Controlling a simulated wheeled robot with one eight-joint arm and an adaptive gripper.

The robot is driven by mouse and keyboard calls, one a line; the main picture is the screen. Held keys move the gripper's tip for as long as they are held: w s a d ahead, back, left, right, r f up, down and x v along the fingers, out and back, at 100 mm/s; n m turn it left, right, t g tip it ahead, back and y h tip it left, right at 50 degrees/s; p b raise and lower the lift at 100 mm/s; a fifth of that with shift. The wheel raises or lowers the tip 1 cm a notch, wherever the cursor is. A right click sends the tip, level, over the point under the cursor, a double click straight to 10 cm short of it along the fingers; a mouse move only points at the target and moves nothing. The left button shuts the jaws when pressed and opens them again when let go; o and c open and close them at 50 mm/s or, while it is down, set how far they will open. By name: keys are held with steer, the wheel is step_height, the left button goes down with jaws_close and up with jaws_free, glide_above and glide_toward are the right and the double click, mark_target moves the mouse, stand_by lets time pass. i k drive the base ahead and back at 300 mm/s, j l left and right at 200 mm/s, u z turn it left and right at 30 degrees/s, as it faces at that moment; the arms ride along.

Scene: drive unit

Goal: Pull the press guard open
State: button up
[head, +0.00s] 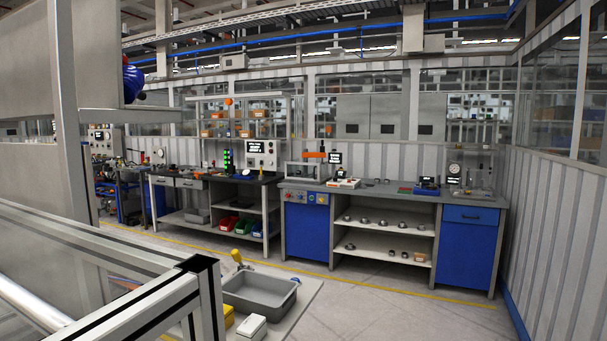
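I cannot pick out the press guard with certainty. A small box-like frame (306,172) with a see-through front stands on the left part of the blue-fronted bench, with an orange part (315,155) at its top; it may be the press with its guard, and I cannot tell whether it is open. At the right end of that bench a stand with a round dial (454,168) sits beside clear panels. My gripper is not in view.
The blue-fronted bench (308,230) stands across a clear floor (380,305). A dark-topped bench (208,178) is left of it. Close by are an aluminium frame (125,305), a grey bin (262,302) and a white box (251,327). A ribbed wall (555,200) bounds the right.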

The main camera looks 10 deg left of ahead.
mark_target(317, 165)
steer(key=i+l+z, duration=0.2)
steer(key=i, duration=0.75)
steer(key=i+j+u, duration=0.1)
steer(key=i, duration=2)
steer(key=i+u, duration=0.35)
steer(key=i, duration=0.15)
steer(key=i+u, duration=0.35)
steer(key=i, duration=0.15)
steer(key=i+l+u, duration=0.2)
steer(key=i+u, duration=0.2)
steer(key=i+j+u, duration=0.2)
steer(key=i+u, duration=0.2)
steer(key=i, duration=0.55)
steer(key=i+l+u, duration=0.15)
steer(key=i+u, duration=0.25)
steer(key=i, duration=0.55)
steer(key=i+j+z, duration=0.2)
steer(key=i+z, duration=0.15)
steer(key=i, duration=0.3)
steer(key=i+j+z, duration=0.4)
steer(key=i, duration=0.25)
steer(key=i+j+z, duration=0.35)
steer(key=i+j, duration=0.2)
